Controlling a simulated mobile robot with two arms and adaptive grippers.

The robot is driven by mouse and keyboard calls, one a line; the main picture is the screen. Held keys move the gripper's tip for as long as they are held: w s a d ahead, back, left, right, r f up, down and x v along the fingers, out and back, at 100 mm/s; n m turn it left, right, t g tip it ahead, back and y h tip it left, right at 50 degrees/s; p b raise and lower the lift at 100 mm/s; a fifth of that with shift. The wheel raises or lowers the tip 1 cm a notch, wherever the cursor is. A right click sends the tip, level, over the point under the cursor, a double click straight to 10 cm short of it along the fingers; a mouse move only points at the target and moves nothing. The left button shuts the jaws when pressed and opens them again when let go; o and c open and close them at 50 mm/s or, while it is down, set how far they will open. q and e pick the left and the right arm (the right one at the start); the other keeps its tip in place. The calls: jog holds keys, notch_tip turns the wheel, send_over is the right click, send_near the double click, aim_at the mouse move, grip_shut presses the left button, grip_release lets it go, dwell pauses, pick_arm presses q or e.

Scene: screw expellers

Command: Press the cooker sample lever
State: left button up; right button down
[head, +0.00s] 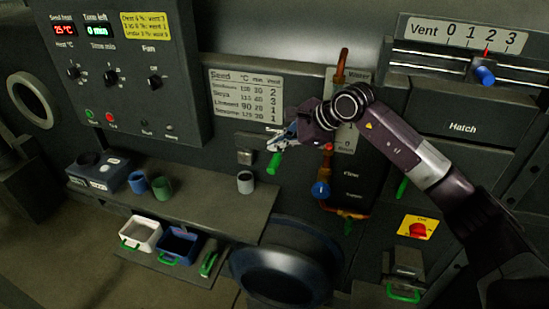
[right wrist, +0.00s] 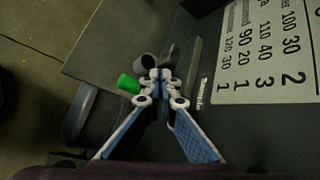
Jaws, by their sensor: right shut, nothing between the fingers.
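The sample lever, with its green handle (head: 273,163), sticks out from the cooker front below the seed table plate. The green handle (right wrist: 128,84) also shows in the right wrist view, left of the fingertips. My right gripper (head: 276,143) is shut and empty, just above the handle; I cannot tell whether it touches the lever. In the right wrist view the closed fingertips (right wrist: 165,76) hide part of the lever's mount. My left gripper is not in view.
A grey cup (head: 245,182) stands on the shelf (head: 205,205) below the lever, with a blue cup (head: 138,183) and a green cup (head: 162,188) further left. The control panel (head: 118,70) is at upper left. Pipes with a blue valve (head: 321,190) are right of the lever.

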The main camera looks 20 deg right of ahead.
aim_at(276, 162)
jog(key=shift+r+p, duration=0.6)
jog(key=shift+r, duration=0.95)
